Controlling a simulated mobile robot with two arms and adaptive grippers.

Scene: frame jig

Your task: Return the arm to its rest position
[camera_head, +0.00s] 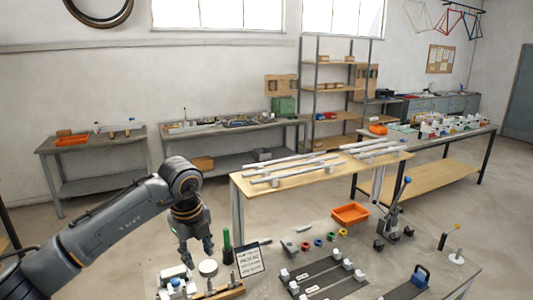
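My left arm (120,222) comes in from the lower left, bends at a raised joint and hangs down at its end. My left gripper (196,250) points down above the left part of the near bench (310,235). Its two fingers look spread, with nothing seen between them. A dark green upright cylinder (227,243) stands just right of the gripper. A small sign (249,259) stands farther right. My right arm and gripper are not in view.
White and grey parts (176,279) and a round white piece (208,267) lie below the gripper.

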